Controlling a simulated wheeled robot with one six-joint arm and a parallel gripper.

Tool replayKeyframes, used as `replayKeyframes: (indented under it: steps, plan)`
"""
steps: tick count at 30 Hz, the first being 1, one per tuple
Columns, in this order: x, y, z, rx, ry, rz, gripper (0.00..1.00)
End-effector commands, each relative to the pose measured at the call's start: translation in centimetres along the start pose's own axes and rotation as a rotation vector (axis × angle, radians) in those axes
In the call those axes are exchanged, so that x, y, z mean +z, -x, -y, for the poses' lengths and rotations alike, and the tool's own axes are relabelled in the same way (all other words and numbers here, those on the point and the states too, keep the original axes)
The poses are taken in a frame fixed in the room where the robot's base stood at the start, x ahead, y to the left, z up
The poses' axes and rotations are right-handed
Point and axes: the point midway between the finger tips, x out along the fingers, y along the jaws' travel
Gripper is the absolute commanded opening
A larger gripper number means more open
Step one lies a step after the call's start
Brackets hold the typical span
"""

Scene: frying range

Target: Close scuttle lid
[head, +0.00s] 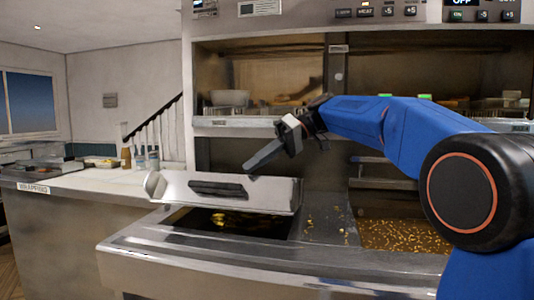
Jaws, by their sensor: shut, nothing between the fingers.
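The scuttle lid (275,195) is a shiny metal panel with a raised left end and a dark handle (218,190) on its face. It is raised and tilted at the front left of the range. Below it the scuttle opening (262,222) shows a dark inside with a few golden pieces. My gripper (250,168) is shut and empty. Its dark fingers point down and left, just above the lid's back edge, right of the handle. I cannot tell whether the fingertips touch the lid.
A bin of golden scraps (400,236) lies to the right, with loose crumbs on the metal (325,222) between. A heated cabinet (265,75) with shelves stands behind. A counter (100,183) with bottles (146,158) and trays is at the left. The front ledge (190,263) is clear.

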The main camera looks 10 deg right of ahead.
Motion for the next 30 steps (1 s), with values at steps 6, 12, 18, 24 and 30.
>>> replayKeyframes:
  steps: [6, 12, 18, 24, 30]
  plan:
    - [1.8, -1.6, 0.0, 0.000, -0.001, -0.001, 0.00]
    - [2.3, -2.1, 0.0, 0.001, 0.000, -0.002, 0.00]
    - [2.3, -2.1, 0.0, 0.001, 0.000, -0.002, 0.00]
    - [2.7, -2.5, 0.0, 0.014, 0.013, -0.003, 0.00]
    - [5.1, -5.0, -0.8, 0.090, 0.089, -0.002, 0.00]
